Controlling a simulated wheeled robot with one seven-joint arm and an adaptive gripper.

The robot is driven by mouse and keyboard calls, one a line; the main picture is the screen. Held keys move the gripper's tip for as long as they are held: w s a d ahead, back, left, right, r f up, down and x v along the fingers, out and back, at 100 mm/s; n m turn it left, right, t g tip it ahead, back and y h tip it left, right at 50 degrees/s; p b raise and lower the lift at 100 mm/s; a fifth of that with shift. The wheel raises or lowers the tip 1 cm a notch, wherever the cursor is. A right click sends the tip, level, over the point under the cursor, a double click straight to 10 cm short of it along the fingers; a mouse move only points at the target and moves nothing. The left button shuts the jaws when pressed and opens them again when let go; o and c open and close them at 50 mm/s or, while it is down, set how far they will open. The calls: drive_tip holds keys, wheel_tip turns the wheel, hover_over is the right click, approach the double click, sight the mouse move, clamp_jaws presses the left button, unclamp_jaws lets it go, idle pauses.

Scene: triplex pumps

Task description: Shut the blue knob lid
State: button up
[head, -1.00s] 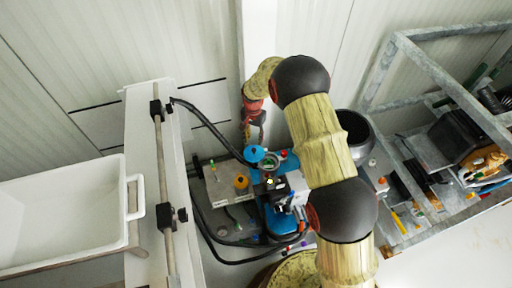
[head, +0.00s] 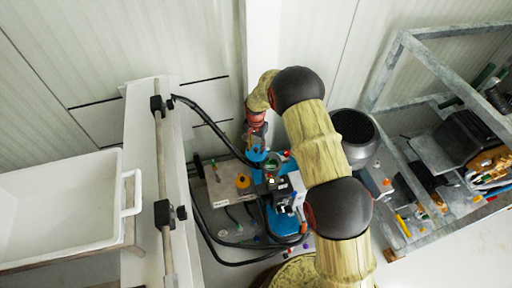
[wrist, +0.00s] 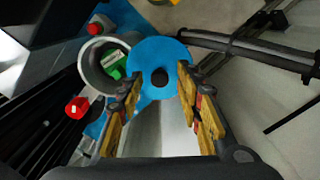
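The blue lid (wrist: 150,55) is a round disc with a dark round knob (wrist: 160,77) at its centre. It stands open beside a grey round cup (wrist: 89,72) with a green item inside. My gripper (wrist: 158,84) is open, with one finger on each side of the lid's knob in the wrist view. I cannot tell whether the fingers touch the lid. In the head view my gripper (head: 256,141) is just above the blue lid (head: 256,155) and hides part of it. The cup (head: 273,161) is right of the lid there.
A red cap (wrist: 77,107) is near the cup. Black hoses (head: 205,118) curve around the pump. An orange-yellow cap (head: 242,181) sits left of it. A white basin (head: 60,210) stands at the left and a metal rack (head: 440,75) at the right.

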drive_tip(key=shift+c, duration=1.2)
clamp_jaws()
